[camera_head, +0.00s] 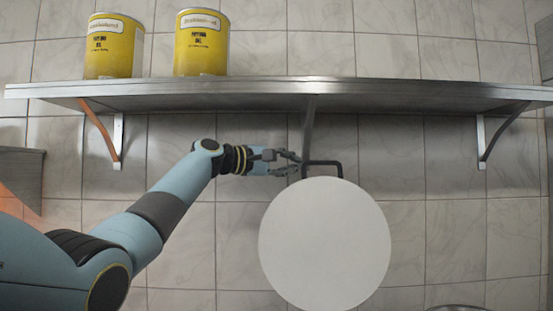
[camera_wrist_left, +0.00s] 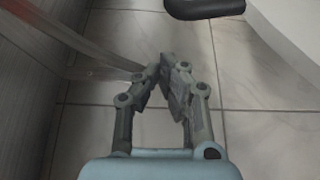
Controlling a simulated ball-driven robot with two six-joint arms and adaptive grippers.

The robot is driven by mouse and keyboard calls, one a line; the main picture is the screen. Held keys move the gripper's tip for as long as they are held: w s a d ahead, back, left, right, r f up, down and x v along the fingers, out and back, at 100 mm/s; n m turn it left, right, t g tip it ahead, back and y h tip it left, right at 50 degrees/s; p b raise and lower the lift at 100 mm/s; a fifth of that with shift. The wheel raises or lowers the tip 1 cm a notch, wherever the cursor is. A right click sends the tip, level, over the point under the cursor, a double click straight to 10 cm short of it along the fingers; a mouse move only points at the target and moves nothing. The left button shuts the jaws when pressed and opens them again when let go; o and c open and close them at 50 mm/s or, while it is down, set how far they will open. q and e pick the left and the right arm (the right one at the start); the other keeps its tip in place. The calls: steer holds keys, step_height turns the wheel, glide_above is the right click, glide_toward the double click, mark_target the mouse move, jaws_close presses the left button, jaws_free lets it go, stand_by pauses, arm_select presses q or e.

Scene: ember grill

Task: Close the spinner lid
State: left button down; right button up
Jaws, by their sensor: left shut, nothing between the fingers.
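The spinner lid (camera_head: 325,243) is a large, plain white disc that appears full-face and round in the head view, below the shelf. A dark, squared handle (camera_head: 325,163) juts from its top edge. The handle also shows at the top of the wrist view (camera_wrist_left: 204,8), with a pale surface, probably the lid (camera_wrist_left: 289,40), at the right. My left gripper (camera_head: 297,162) is shut and empty, just left of the handle and above the lid's upper left edge. In the wrist view its fingertips (camera_wrist_left: 166,68) come together, apart from the handle. The spinner's body is not clearly visible. My right gripper is out of view.
A metal wall shelf (camera_head: 400,94) spans the view above my left gripper, held by brackets (camera_head: 497,140). Two yellow cans (camera_head: 114,46) (camera_head: 202,43) stand on it. A metal edge (camera_head: 22,178) is at the left. The tiled wall right of the lid is clear.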

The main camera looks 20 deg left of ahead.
arm_select(q)
steer(key=s+d, duration=0.1)
steer(key=s+d+p, duration=0.1)
steer(key=s, duration=0.1)
steer(key=shift+s, duration=0.25)
